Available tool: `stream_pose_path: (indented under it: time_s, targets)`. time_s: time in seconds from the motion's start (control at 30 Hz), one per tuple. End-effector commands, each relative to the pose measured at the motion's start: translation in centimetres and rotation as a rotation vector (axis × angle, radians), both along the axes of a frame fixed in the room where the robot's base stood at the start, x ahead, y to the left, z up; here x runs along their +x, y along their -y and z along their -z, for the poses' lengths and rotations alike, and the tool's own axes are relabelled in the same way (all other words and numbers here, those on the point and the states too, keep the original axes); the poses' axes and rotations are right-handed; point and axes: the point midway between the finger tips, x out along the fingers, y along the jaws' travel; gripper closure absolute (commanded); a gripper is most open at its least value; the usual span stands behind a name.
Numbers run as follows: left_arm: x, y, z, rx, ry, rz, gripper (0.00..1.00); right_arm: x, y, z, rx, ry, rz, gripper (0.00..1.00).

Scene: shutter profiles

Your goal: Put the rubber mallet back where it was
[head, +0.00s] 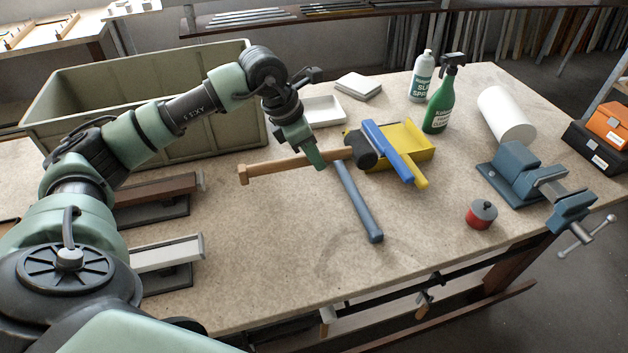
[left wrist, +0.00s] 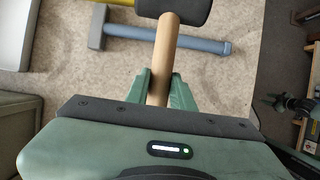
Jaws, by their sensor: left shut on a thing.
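The rubber mallet has a black head (head: 361,150) and a long wooden handle (head: 275,167). My left gripper (head: 316,160) is shut on the handle, partway between the head and the handle's end. The left wrist view shows the handle (left wrist: 163,55) between my fingers (left wrist: 160,90), with the black head (left wrist: 178,8) beyond them at the top edge. The mallet lies across above a blue-grey hammer (head: 361,208); its gap to the table is hard to judge. The mallet's head overlaps a yellow box (head: 412,137) in the head view.
The front middle of the worktop is bare.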

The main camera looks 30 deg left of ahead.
Motion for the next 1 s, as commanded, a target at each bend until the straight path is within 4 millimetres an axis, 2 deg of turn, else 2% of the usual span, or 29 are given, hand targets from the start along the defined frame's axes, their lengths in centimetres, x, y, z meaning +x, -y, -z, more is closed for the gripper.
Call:
stream_pose_path:
  time_s: [0.13,0.37,0.6,1.0]
  targets:
    - [0.0,0.0,2.8,-0.002,0.0,-0.001,1.0,-0.1,0.0,-0.8,0.0,-0.002,0.0,0.59]
    - [0.1,0.0,4.8,-0.003,0.003,0.0,1.0,-0.1,0.1,-1.1,0.0,-0.002,0.0,0.59]
    - [0.1,0.1,8.2,-0.002,0.002,0.0,1.0,-0.1,0.2,-2.0,-0.003,-0.003,0.0,0.59]
    - [0.1,0.0,9.0,-0.001,0.006,0.001,1.0,-0.1,0.3,-1.7,-0.003,-0.003,-0.001,0.59]
